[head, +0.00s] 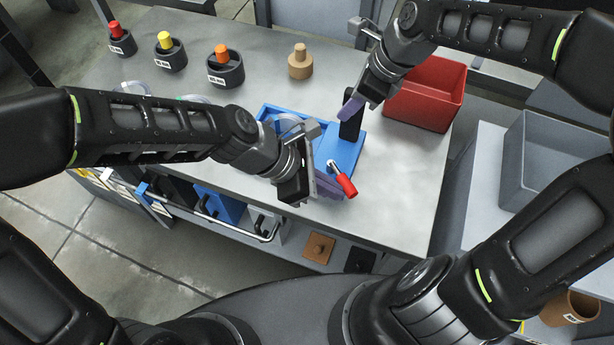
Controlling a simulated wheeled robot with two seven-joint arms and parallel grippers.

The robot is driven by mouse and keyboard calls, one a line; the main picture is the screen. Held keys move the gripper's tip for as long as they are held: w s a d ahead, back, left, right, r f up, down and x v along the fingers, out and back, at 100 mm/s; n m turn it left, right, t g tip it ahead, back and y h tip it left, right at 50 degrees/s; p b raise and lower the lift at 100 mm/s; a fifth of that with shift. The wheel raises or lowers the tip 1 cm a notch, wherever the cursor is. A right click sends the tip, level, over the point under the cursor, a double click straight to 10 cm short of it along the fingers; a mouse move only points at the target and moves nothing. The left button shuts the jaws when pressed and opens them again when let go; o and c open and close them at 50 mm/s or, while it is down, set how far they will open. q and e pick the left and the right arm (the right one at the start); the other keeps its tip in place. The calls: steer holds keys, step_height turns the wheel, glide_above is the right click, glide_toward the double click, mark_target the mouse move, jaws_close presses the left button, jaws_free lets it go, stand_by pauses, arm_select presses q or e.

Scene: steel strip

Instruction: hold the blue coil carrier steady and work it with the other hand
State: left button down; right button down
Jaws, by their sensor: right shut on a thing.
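The blue coil carrier (346,149) sits on the steel table, with a black post (350,129) standing at its back and a crank with a red handle (346,185) at its front. My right gripper (352,107) comes from above and is shut on the top of the black post. My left gripper (328,187) is at the carrier's front edge, just left of the red handle. Its purple fingertips are partly hidden by its own body, so I cannot tell their opening or whether they touch the carrier. My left arm hides part of the carrier's left side.
A red bin (428,95) stands close right of the carrier. Black cups with red (115,28), yellow (165,40) and orange (222,52) tops and a tan knobbed piece (300,68) line the back. A grey bin (545,155) is at right. The table front right is clear.

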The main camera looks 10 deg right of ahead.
mark_target(355, 190)
arm_select(q)
steer(key=shift+s+d, duration=0.2)
steer(key=shift+d, duration=0.75)
steer(key=shift+d+n+t, duration=0.5)
steer(key=shift+d+n, duration=0.05)
steer(key=shift+n, duration=0.15)
steer(key=shift+w+d, duration=0.25)
steer(key=shift+d, duration=0.35)
steer(key=shift+w+d, duration=0.25)
steer(key=shift+d, duration=0.3)
steer(key=shift+s+a+r, duration=0.1)
steer(key=shift+s+a, duration=0.15)
steer(key=shift+s, duration=0.15)
steer(key=s+a+r, duration=0.5)
steer(key=s+r, duration=0.3)
steer(key=shift+r, duration=0.15)
